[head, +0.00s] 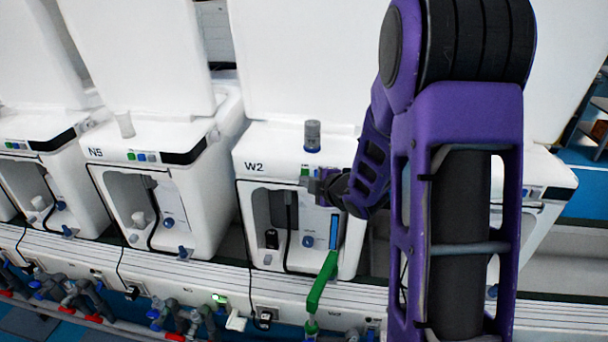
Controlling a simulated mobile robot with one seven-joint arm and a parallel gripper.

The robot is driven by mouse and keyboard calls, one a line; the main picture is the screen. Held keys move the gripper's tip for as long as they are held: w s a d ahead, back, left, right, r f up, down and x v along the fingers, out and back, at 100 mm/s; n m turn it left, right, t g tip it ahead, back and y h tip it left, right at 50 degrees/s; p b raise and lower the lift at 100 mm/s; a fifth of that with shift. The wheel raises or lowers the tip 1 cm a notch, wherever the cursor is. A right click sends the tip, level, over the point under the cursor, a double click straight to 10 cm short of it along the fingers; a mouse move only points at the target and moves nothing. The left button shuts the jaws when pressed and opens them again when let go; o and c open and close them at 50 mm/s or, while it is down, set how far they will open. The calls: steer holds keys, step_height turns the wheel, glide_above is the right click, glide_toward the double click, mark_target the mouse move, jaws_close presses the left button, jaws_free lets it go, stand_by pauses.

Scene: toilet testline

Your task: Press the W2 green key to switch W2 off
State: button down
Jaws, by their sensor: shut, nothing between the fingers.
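The W2 station (262,150) is a white unit in the middle of the head view, with its dark "W2" label at the upper left of its front. A small green key (304,170) shows on its front panel, right of the label. My gripper (306,184) is shut and empty, with its tips just below the green key in the picture. I cannot tell whether they touch the panel. My purple arm reaches in from the right and hides the right part of the W2 panel, including any keys or display there.
A grey cylinder (312,136) stands on top of W2. A green and blue handle-like part (322,278) rises in front of its open bay. The N5 station (133,155) stands to the left. Pipes with red and blue valves (75,297) run along the lower left.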

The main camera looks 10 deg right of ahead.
steer(key=shift+w+d, duration=0.15)
steer(key=shift+w, duration=0.25)
steer(key=shift+w+d, duration=0.1)
steer(key=shift+w, duration=0.1)
stand_by(0.5)
steer(key=shift+s+a+b, duration=0.25)
steer(key=shift+s+b, duration=0.35)
steer(key=shift+s, duration=0.05)
steer(key=s+a+b, duration=0.2)
steer(key=s, duration=0.3)
steer(key=shift+s+a, duration=0.15)
steer(key=shift+s, duration=0.15)
